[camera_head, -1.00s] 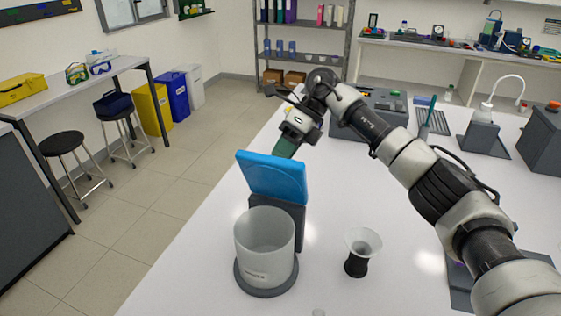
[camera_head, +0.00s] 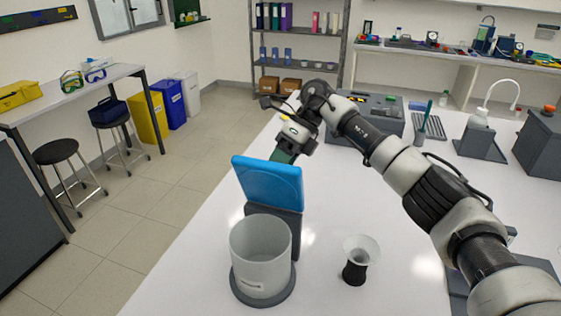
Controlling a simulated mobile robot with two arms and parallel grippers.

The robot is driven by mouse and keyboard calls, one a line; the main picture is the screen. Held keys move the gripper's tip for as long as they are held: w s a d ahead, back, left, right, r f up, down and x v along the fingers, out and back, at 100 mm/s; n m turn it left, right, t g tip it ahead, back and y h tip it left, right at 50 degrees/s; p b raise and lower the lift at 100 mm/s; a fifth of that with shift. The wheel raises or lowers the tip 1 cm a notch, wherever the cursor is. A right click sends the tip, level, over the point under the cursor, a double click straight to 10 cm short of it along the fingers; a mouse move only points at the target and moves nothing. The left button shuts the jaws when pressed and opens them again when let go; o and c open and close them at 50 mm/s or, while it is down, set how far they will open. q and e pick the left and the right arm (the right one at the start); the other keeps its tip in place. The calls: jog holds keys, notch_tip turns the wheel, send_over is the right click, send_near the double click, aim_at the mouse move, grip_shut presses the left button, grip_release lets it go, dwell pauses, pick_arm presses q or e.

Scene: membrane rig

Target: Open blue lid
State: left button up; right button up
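The blue lid (camera_head: 268,183) stands raised, nearly upright, at the dark hinge post (camera_head: 288,222) behind a translucent white round container (camera_head: 260,255). The container's mouth is uncovered, and it sits on a dark round base (camera_head: 263,293). My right gripper (camera_head: 284,156) comes in from the right and points down just behind the lid's upper edge. Its green fingers are partly hidden by the lid, so I cannot see whether they are apart or touch the lid. My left gripper is not in view.
A small funnel-topped cup (camera_head: 357,259) stands right of the container. A grey device (camera_head: 372,112), a wash bottle on a stand (camera_head: 481,133) and a dark box (camera_head: 542,145) are farther back.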

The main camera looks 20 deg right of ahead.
jog(key=shift+r, duration=0.25)
jog(key=b+v, duration=0.2)
jog(key=v, duration=0.8)
jog(key=shift+d+r, duration=0.2)
jog(key=shift+r, duration=0.05)
jog(key=shift+f, duration=0.1)
